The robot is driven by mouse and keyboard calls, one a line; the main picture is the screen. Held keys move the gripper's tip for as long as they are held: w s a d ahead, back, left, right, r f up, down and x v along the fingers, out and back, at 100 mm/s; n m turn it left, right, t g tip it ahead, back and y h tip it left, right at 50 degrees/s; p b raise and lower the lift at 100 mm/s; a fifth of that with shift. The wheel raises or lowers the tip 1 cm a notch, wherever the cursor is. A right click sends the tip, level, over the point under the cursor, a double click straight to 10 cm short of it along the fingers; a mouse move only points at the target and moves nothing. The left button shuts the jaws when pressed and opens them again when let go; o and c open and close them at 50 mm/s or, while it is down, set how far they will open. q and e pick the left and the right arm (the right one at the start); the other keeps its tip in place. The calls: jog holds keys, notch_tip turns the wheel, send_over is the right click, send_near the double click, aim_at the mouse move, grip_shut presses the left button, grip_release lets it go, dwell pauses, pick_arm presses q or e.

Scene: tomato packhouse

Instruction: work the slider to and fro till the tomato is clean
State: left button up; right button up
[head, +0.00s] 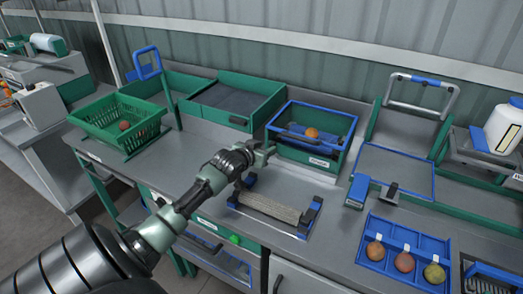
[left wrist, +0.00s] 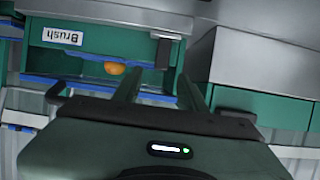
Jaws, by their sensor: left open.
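An orange tomato (head: 312,133) lies in the blue-rimmed green box (head: 310,160), on a blue bed. The box front has a small label, which reads "Brush" upside down in the left wrist view (left wrist: 62,36). A dark bar with a handle (head: 296,138), perhaps the slider, runs across the box beside the tomato. My left gripper (head: 268,151) is at the box's front left corner, open and apparently empty. In the left wrist view its two fingers (left wrist: 158,92) stand apart, with the tomato (left wrist: 115,68) to their left. I cannot tell whether they touch the box. The right gripper is out of view.
A grey roller (head: 270,207) on a stand lies in front of the box, below my left arm. A blue tray (head: 372,225) with three fruits is at front right. Some grey bench top is bare.

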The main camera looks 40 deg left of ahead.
pick_arm(q)
jog(key=shift+v, duration=1.4)
